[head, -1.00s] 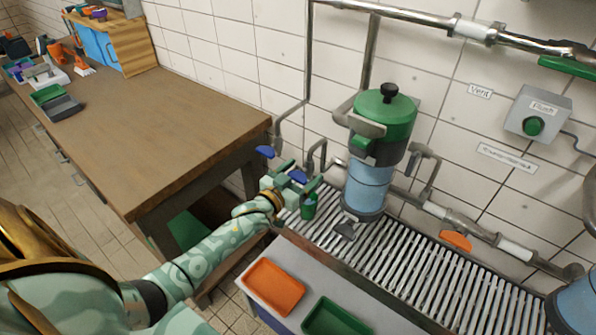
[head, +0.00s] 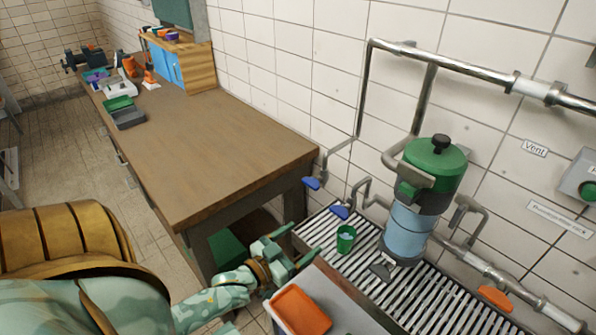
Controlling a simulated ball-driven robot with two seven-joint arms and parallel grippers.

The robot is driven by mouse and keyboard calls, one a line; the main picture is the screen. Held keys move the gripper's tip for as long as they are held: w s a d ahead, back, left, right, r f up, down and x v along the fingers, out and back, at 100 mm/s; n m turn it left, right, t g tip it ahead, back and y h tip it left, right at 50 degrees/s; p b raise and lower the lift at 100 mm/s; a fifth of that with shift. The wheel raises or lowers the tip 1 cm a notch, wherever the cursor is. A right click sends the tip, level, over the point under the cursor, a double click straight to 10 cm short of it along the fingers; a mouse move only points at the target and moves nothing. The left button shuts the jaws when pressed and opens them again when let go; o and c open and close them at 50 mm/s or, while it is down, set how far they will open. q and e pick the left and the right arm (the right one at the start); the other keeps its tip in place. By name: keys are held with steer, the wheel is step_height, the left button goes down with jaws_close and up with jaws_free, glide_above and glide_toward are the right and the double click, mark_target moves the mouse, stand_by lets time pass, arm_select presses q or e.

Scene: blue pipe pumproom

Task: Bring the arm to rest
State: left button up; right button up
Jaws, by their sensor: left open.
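My left arm comes in from the lower left. Its gripper (head: 306,243) is open and empty, in front of the slatted metal grate and just above the orange tray. A green cup (head: 346,239) stands upright on the grate to the right of the gripper, apart from its fingers. The cup seems to hold something pale blue. My right gripper does not show.
A pump with green top and blue body (head: 408,232) stands on the grate (head: 455,306). An orange tray (head: 300,311) lies at the bottom. The wooden workbench (head: 205,150) has a wide clear top.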

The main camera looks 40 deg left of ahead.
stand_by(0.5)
arm_select(q)
steer(key=s+f+g+y, duration=0.1)
steer(key=s+f+g, duration=0.4)
steer(key=f, duration=0.5)
steer(key=s+f+m+g, duration=0.1)
steer(key=s+f+g, duration=0.1)
steer(key=s+f, duration=0.65)
steer(key=s+f+g+y, duration=0.1)
steer(key=s+f+g, duration=0.35)
steer(key=f, duration=0.65)
steer(key=s+d+f+g, duration=0.2)
steer(key=s+d+f, duration=0.2)
steer(key=s, duration=0.6)
steer(key=s+d+f+m+g, duration=0.1)
steer(key=s+d+f+g, duration=0.2)
steer(key=s, duration=0.6)
steer(key=shift+s+d+f+m+g+h, duration=0.35)
steer(key=shift+d+f, duration=0.45)
steer(key=shift+d, duration=0.45)
